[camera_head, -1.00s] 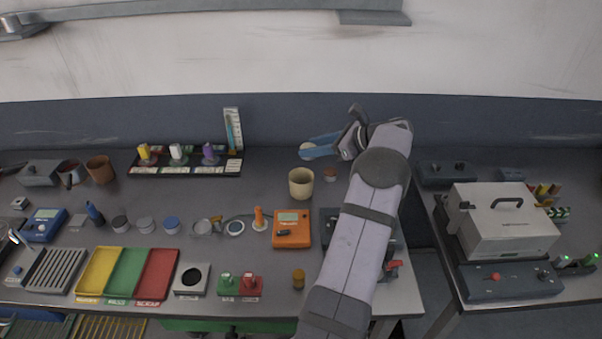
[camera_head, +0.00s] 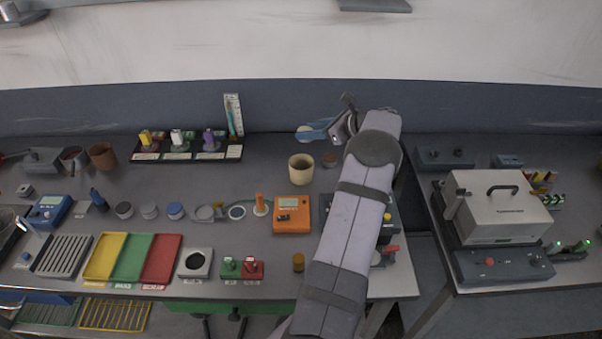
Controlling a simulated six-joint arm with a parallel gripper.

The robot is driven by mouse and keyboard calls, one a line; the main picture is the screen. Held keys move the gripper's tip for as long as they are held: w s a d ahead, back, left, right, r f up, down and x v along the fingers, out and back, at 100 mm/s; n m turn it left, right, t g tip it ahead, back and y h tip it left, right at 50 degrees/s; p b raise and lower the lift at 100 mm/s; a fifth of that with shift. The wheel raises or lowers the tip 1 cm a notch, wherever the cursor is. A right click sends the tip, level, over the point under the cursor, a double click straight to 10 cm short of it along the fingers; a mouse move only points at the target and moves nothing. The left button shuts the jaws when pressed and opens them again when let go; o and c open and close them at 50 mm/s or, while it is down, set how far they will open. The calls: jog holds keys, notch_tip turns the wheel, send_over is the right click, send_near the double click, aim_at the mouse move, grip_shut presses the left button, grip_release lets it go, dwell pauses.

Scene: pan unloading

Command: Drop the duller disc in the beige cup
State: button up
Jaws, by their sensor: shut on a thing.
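The beige cup (camera_head: 300,170) stands upright on the table, right of centre, with its open top facing up. The disc is apart from the cup. I cannot tell its finish at this size, nor make out a second disc to compare it with.
A black rack (camera_head: 190,154) with coloured pieces is at the back left. My arm hides part of the table's right side.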

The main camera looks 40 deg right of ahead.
jog(key=shift+f+b, duration=1.4)
jog(key=shift+f, duration=0.75)
jog(key=o, duration=1.3)
jog(key=shift+o, duration=0.2)
jog(key=shift+s, duration=0.1)
jog(key=shift+s+d+r+b, duration=0.2)
jog(key=shift+s+r+b, duration=0.15)
jog(key=shift+s, duration=0.2)
jog(key=shift+b+v, duration=1.1)
jog(key=shift+v, duration=1.8)
jog(key=shift+a, duration=0.1)
